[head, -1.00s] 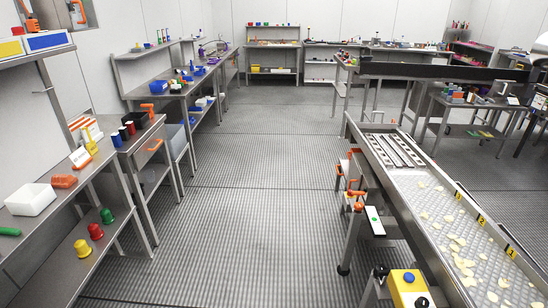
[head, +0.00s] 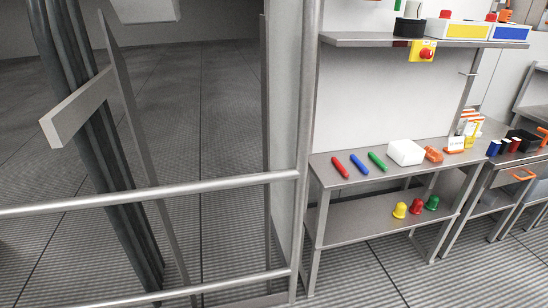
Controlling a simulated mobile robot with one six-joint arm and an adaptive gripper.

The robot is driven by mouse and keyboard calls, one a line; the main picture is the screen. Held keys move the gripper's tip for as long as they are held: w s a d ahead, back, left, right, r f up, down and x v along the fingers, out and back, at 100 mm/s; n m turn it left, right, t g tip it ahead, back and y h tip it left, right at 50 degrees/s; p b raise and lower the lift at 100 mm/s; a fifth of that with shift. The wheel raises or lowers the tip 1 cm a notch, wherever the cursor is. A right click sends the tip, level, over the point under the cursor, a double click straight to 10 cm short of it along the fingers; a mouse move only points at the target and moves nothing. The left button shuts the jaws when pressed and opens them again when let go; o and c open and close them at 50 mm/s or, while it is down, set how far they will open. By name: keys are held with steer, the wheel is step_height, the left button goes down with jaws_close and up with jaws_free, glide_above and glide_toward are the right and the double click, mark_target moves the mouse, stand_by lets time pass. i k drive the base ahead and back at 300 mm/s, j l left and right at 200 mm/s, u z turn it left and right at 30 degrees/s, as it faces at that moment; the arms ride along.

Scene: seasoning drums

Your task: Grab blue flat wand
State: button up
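A blue wand (head: 359,163) lies on the steel table (head: 330,175) at the right of the head view. It lies between a red wand (head: 340,166) on its left and a green wand (head: 377,160) on its right. It is small in the picture, so I cannot tell whether it is flat or round. My gripper is not in view.
A white box (head: 406,152) and an orange object (head: 433,154) sit right of the wands. Yellow, red and green cups (head: 415,207) stand on the lower shelf. A metal railing (head: 150,195) crosses the left side. Floor (head: 365,270) before the table is clear.

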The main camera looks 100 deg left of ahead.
mark_target(365, 171)
steer(key=u, duration=0.45)
steer(key=j+u, duration=0.15)
steer(key=u, duration=0.35)
steer(key=i+u, duration=0.1)
steer(key=u, duration=0.85)
steer(key=i+u, duration=0.1)
steer(key=u, duration=0.35)
steer(key=i+u, duration=0.3)
steer(key=i, duration=0.4)
steer(key=i+l, duration=0.45)
steer(key=i, duration=0.15)
steer(key=i+l, duration=0.4)
steer(key=i, duration=0.2)
steer(key=i+l, duration=0.15)
steer(key=i, duration=0.25)
steer(key=i+l, duration=0.15)
steer(key=i, duration=0.25)
steer(key=l+z, duration=0.05)
